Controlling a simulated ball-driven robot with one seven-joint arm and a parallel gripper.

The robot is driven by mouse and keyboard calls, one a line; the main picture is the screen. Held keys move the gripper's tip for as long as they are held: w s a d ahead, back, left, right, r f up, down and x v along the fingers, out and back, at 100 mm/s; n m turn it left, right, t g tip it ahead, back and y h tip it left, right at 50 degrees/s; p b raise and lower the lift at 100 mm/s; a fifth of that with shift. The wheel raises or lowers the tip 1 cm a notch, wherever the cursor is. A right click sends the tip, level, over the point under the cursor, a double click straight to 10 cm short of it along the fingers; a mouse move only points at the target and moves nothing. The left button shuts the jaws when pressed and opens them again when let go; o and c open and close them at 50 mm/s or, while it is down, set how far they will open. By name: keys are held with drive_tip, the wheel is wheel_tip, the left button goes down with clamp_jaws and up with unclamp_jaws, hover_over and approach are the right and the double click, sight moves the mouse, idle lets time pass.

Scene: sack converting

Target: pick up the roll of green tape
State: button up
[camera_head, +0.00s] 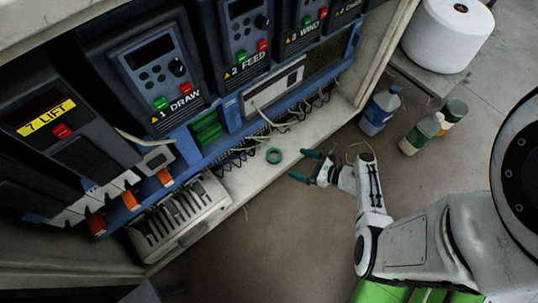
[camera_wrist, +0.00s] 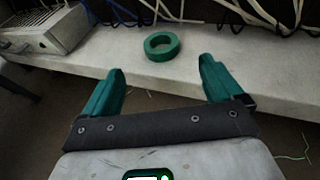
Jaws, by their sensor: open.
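The roll of green tape (camera_head: 274,156) lies flat on the pale ledge at the foot of the control cabinet. In the wrist view the green tape (camera_wrist: 162,46) sits ahead of my gripper, roughly centred between the fingers and beyond their tips. My gripper (camera_head: 301,166) is open and empty, with teal fingers, just right of the tape in the head view. In the wrist view my gripper (camera_wrist: 158,72) shows its two fingers spread wide. Nothing hides the tape, and neither finger appears to touch it.
The ledge (camera_head: 240,176) holds a slotted metal box (camera_head: 180,215) to the left. Dark coiled cables and loose wires (camera_head: 285,122) hang behind the tape. A blue bottle (camera_head: 379,110), green-capped bottles (camera_head: 420,133) and a large white roll (camera_head: 447,35) stand right.

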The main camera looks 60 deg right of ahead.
sight(270, 153)
drive_tip(key=b+x, duration=0.3)
drive_tip(key=x, duration=0.6)
drive_tip(key=c, duration=1.1)
drive_tip(key=shift+r, duration=0.1)
